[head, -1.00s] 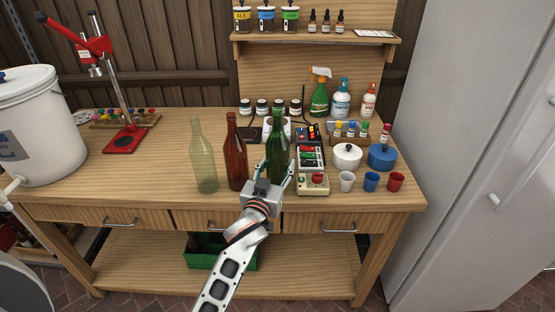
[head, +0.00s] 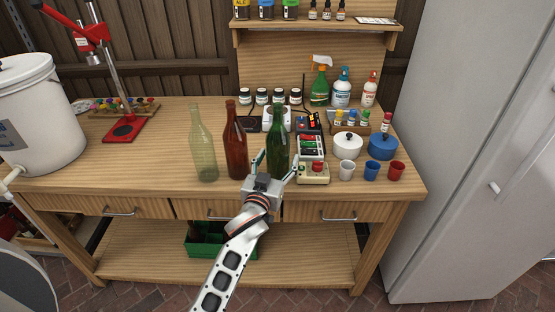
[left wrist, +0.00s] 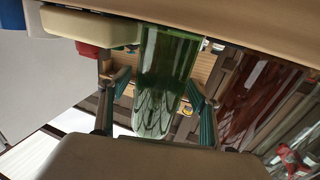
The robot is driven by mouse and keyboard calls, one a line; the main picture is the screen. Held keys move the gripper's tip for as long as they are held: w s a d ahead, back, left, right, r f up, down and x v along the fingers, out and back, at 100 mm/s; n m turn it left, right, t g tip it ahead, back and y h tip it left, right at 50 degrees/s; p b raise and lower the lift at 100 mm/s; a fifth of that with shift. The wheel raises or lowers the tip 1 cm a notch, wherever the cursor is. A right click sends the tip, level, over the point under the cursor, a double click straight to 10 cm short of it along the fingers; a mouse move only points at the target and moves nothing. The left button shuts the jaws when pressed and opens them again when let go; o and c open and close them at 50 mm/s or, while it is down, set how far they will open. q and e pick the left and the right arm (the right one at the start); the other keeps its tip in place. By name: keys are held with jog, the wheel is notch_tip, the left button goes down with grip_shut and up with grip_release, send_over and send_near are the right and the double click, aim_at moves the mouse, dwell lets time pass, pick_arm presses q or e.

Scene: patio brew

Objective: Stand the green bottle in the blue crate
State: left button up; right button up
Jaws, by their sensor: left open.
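The green bottle (head: 277,143) stands upright on the workbench, right of a brown bottle and a clear pale-green bottle. My left gripper (head: 275,166) is open, with its fingers on either side of the green bottle's lower part. In the left wrist view the green bottle (left wrist: 165,80) shows between the two open fingers (left wrist: 158,98); contact cannot be made out. No blue crate is in view. A green crate (head: 222,248) with a dark bottle in it stands on the lower shelf, partly hidden by my arm. My right gripper is not in view.
The brown bottle (head: 236,145) and the pale bottle (head: 203,150) stand close on the left. A small box with a red button (head: 316,172), cups and pots crowd the right. The bench (head: 110,175) is clear left of the bottles. A fridge (head: 470,150) stands at right.

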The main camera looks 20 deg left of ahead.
pick_arm(q)
jog(key=shift+s+r, duration=0.1)
jog(key=shift+r, duration=0.05)
jog(key=s, duration=1.2)
jog(key=s+f+m+g+h, duration=0.1)
jog(key=s+f+m+g, duration=0.1)
jog(key=s+f, duration=0.8)
jog(key=s+f+m+g+h, duration=0.2)
jog(key=s+f+g, duration=0.3)
jog(key=s+f, duration=0.5)
notch_tip(320, 180, down, 4)
jog(key=shift+a+f+m, duration=0.2)
jog(key=shift+f+m, duration=0.05)
jog(key=shift+m, duration=0.05)
